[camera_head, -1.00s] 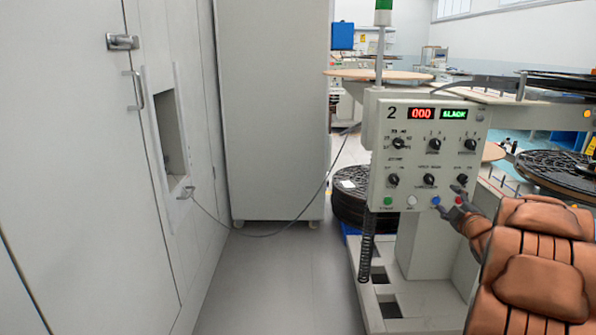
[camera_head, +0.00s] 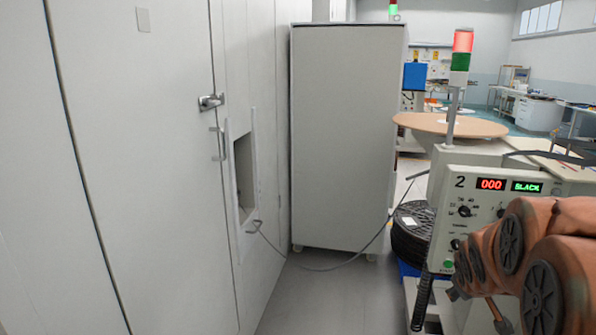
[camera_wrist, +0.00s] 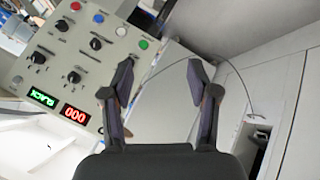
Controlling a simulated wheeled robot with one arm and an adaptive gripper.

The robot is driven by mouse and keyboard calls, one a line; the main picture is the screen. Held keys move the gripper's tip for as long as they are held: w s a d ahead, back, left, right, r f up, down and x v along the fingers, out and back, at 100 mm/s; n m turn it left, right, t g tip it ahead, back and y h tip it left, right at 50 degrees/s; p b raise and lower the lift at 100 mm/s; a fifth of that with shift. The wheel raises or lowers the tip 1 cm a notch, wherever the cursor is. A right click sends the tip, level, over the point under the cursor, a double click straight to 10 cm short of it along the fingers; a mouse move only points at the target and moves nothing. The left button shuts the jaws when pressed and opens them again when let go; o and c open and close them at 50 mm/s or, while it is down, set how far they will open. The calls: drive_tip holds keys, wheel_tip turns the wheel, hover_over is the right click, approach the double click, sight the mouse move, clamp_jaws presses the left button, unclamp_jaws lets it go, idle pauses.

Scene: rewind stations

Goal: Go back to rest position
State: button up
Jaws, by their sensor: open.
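My gripper (camera_wrist: 160,72) is open and empty in the wrist view, its two dark fingers apart in front of the grey panel edge and cabinet. In the head view my orange arm fills the lower right, and the dark gripper parts (camera_head: 482,308) hang low in front of the station 2 control panel (camera_head: 482,218), covering its lower part. The panel has knobs, a red "000" display (camera_head: 491,184) and a green text display (camera_head: 527,187). In the wrist view the panel (camera_wrist: 72,50) appears tilted at left, with red, blue, white and green buttons. The fingers do not appear to touch it.
A tall grey cabinet (camera_head: 345,140) stands ahead. White wall doors (camera_head: 150,180) with a recessed opening (camera_head: 244,178) run along the left. A cable (camera_head: 330,267) droops across the gap. Black reels (camera_head: 411,232) sit beside the station. Clear floor (camera_head: 325,305) lies between.

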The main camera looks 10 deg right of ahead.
drive_tip(key=s+a+r+g+y+p, duration=0.2)
drive_tip(key=s+a+r+g+p, duration=0.2)
drive_tip(key=s+a, duration=0.8)
drive_tip(key=s+a+r+m+g+y+p, duration=0.1)
drive_tip(key=s+a+r+g+y+p, duration=0.2)
drive_tip(key=s+a+p, duration=0.4)
drive_tip(key=s+a+r+g, duration=0.1)
drive_tip(key=s+a, duration=0.5)
drive_tip(key=s, duration=0.3)
drive_tip(key=shift+s+g, duration=0.3)
drive_tip(key=shift+s, duration=0.05)
